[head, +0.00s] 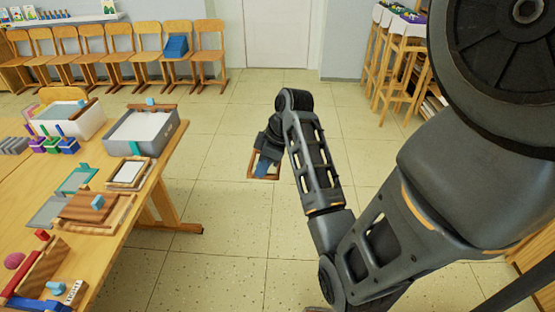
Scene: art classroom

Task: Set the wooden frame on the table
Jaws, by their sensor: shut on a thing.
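The wooden frame (252,171) is a small brown rim around a paler middle. A blue part shows between the jaws and the frame, and much of the frame is hidden behind my gripper and arm. I cannot tell how high it is above the floor. The wooden table (103,250) fills the left side, apart from my gripper.
The table holds a grey bin (163,142), a white bin (90,123), a white-filled tray (129,173), brown boards (88,207) and small blocks. Bare wood shows near its right edge. Chairs (150,44) line the back wall; stools (398,75) stand at right. The middle floor is clear.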

